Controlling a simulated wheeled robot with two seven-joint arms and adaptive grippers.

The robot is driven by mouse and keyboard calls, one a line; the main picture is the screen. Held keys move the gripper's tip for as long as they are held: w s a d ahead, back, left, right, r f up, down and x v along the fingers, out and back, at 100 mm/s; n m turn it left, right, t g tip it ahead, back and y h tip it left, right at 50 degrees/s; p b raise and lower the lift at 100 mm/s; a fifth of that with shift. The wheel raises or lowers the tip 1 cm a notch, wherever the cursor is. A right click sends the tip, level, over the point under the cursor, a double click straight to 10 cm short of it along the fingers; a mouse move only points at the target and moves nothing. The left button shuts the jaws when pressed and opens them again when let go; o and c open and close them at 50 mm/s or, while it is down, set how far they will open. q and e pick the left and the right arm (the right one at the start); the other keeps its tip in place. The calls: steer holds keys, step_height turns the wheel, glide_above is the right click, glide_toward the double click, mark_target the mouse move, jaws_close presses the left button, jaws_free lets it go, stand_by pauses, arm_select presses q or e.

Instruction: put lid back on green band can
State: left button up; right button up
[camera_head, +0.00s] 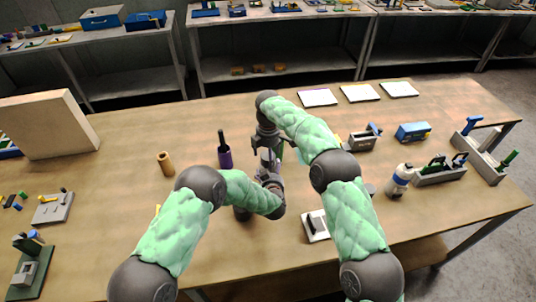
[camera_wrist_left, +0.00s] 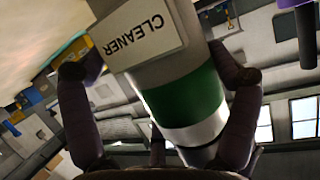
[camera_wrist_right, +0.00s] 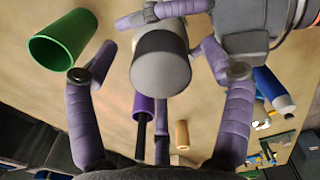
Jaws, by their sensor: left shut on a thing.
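The green band can (camera_wrist_left: 185,98) fills the left wrist view, tilted, with a CLEANER label. My left gripper (camera_wrist_left: 160,85) is shut around its body, one finger on each side. In the right wrist view the can's plain grey round end (camera_wrist_right: 160,65) faces my right gripper (camera_wrist_right: 160,52). The right fingers are spread wide with nothing gripped between them. A green cup-shaped piece (camera_wrist_right: 62,40), perhaps the lid, shows left of the right fingers, apart from them. In the head view my left gripper (camera_head: 268,167) and right gripper (camera_head: 264,143) meet mid-table, and the arms mostly hide the can.
A purple holder (camera_head: 225,158) with a black handle and a tan cylinder (camera_head: 165,163) stand left of the grippers. A white bottle (camera_head: 400,180), grey caddy (camera_head: 440,174) and blue box (camera_head: 412,132) are at right. White sheets (camera_head: 360,93) lie along the back. The left-centre table is clear.

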step_height(320, 180, up, 12)
stand_by(0.8)
arm_select(q)
steer(key=o, duration=1.4)
steer(key=shift+o, duration=0.2)
steer(key=shift+s, duration=0.1)
steer(key=v, duration=1.1)
steer(key=shift+s+r, duration=0.25)
steer(key=shift+s, duration=0.1)
steer(key=shift+d, duration=0.1)
arm_select(e)
steer(key=shift+r, duration=0.1)
